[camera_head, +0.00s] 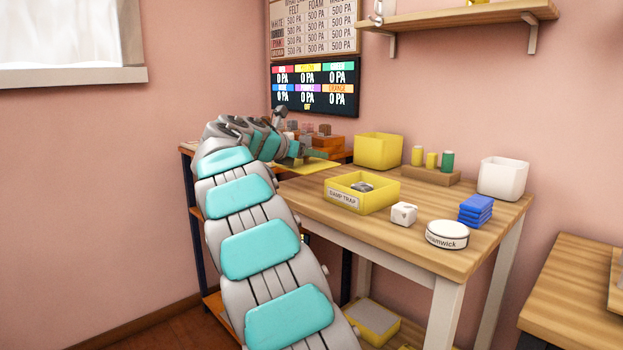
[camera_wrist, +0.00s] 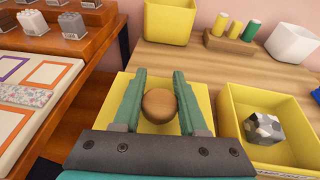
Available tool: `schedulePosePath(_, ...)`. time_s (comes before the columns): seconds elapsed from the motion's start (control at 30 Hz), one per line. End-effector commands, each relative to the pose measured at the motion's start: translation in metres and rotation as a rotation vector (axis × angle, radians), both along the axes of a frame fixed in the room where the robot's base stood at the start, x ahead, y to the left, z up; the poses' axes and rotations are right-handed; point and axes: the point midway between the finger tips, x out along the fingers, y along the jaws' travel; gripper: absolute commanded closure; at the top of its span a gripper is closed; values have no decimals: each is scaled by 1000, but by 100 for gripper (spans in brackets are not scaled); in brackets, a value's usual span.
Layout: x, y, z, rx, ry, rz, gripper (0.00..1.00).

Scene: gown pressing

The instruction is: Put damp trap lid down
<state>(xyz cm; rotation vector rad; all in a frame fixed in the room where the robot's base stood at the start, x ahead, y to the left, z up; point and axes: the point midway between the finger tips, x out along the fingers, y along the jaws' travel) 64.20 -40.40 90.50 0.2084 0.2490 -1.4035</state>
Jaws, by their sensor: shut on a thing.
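The yellow damp trap lid (camera_head: 308,168) is at the left end of the wooden table, partly hidden by my arm. In the wrist view the lid (camera_wrist: 158,79) has a round wooden knob (camera_wrist: 159,105). My gripper (camera_wrist: 160,90) is shut on this knob, one teal finger on each side. I cannot tell whether the lid touches the tabletop or hangs just above it. The open yellow damp trap box (camera_head: 352,202) stands to the right of the lid. A mottled grey lump (camera_wrist: 263,128) lies in the box.
A yellow bin (camera_head: 378,150), a spool rack (camera_head: 432,176) and a white bin (camera_head: 503,178) line the table's back. A white cube (camera_head: 403,213), a blue stack (camera_head: 475,211) and a round white tin (camera_head: 447,235) are at the right. A shelf unit (camera_wrist: 100,60) adjoins at left.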

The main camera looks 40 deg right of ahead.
Motion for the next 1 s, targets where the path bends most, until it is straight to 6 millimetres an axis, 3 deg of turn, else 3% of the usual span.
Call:
schedulePosePath(0.47,0,0,-50,1,6,0,100)
schedulePosePath(0.83,0,0,-53,1,3,-1,100)
schedulePosePath(0.87,0,0,-53,1,1,-1,56)
schedulePosePath(1.0,0,0,-53,1,1,-1,40)
